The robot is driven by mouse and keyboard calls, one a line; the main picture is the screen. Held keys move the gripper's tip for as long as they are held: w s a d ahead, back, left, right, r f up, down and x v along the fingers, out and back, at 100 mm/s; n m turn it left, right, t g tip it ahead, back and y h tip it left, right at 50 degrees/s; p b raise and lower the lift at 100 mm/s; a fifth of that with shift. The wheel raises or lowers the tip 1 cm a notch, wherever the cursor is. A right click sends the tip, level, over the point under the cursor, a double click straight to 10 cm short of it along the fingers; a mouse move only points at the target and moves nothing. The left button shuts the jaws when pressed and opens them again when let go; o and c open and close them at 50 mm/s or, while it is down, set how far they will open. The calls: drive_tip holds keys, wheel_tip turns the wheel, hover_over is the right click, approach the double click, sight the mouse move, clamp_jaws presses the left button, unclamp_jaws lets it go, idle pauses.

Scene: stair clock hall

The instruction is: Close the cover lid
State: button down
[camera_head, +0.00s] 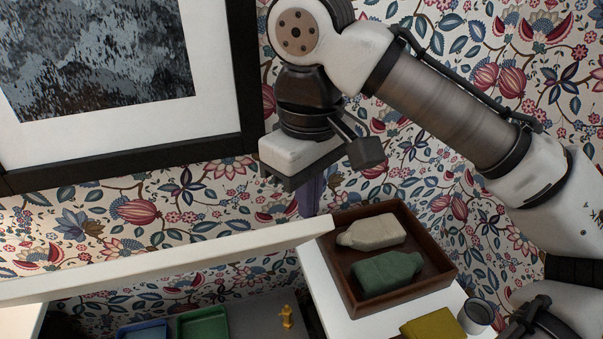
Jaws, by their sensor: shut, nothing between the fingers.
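A long white panel, which looks like the cover lid (165,262), crosses the lower left of the head view. It is seen nearly edge-on and slants up to the right, standing raised above the space below it. Its hinge is not visible. My gripper (311,205) points down, shut and empty, just above the lid's right end in the picture. The lid's edge may hide the very tips. I cannot tell whether they touch the lid.
Below the lid are a blue tray (142,331), a green tray (203,325) and a small yellow figure (287,317). To the right, a wooden tray (447,270) holds a beige and a green bottle-shaped piece. A yellow block (433,326) and grey cup (476,315) stand nearby. A framed picture (120,130) hangs behind.

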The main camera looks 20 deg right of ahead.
sight(317, 235)
drive_tip(key=shift+s+f, duration=0.1)
drive_tip(key=shift+s, duration=0.1)
idle(0.3)
drive_tip(key=shift+s+f, duration=0.45)
drive_tip(key=shift+s, duration=0.35)
drive_tip(key=shift+s+f, duration=0.45)
drive_tip(key=shift+s, duration=0.3)
